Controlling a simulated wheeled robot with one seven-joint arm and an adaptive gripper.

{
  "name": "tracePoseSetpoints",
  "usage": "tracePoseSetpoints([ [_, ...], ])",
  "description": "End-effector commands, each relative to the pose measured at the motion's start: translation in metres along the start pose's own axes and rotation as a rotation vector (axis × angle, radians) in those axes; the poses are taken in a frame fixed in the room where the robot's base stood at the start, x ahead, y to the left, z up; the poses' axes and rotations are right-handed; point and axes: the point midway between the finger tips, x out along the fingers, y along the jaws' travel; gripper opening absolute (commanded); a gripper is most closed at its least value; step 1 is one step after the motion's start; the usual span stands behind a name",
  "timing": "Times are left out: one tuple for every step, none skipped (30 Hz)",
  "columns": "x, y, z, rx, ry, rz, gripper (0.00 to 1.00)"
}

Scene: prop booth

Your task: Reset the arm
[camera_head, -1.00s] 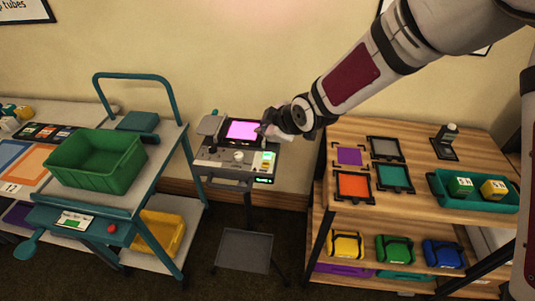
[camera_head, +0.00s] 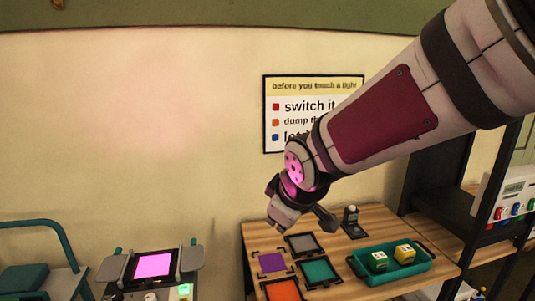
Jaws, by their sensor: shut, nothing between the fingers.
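My arm reaches in from the upper right of the head view. My gripper (camera_head: 283,222) is at its end, shut and empty, in front of the wall and over the back left of the wooden table (camera_head: 405,220) in the picture. I cannot tell its exact height above the table. Part of the fingers is dark and hard to make out.
The table holds purple (camera_head: 271,262), grey (camera_head: 303,245), teal (camera_head: 320,271) and orange (camera_head: 283,290) squares, a small dark stand (camera_head: 352,222), and a teal tray (camera_head: 365,268) with green and yellow cubes. A console with a pink-lit panel (camera_head: 153,265) and a trolley (camera_head: 45,232) stand left. A sign (camera_head: 313,88) hangs behind.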

Motion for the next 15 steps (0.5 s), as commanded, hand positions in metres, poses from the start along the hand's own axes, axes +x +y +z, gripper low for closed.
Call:
tracePoseSetpoints([
  [-0.021, 0.009, 0.015, 0.065, -0.019, 0.024, 0.00],
  [-0.032, 0.012, 0.025, 0.106, -0.035, 0.034, 0.00],
  [-0.046, 0.015, 0.038, 0.161, -0.053, 0.046, 0.00],
  [-0.057, 0.017, 0.048, 0.204, -0.066, 0.054, 0.00],
  [-0.067, 0.018, 0.058, 0.247, -0.079, 0.062, 0.00],
  [-0.081, 0.018, 0.071, 0.304, -0.093, 0.073, 0.00],
  [-0.091, 0.018, 0.081, 0.347, -0.104, 0.079, 0.00],
  [-0.101, 0.017, 0.091, 0.391, -0.113, 0.085, 0.00],
  [-0.113, 0.015, 0.104, 0.449, -0.126, 0.093, 0.00],
  [-0.123, 0.013, 0.113, 0.493, -0.134, 0.098, 0.00],
  [-0.131, 0.009, 0.122, 0.537, -0.141, 0.102, 0.00],
  [-0.143, 0.005, 0.134, 0.595, -0.149, 0.106, 0.00],
  [-0.150, 0.001, 0.143, 0.637, -0.155, 0.109, 0.00],
  [-0.158, -0.003, 0.150, 0.677, -0.159, 0.111, 0.00],
  [-0.166, -0.009, 0.160, 0.727, -0.164, 0.111, 0.00],
])
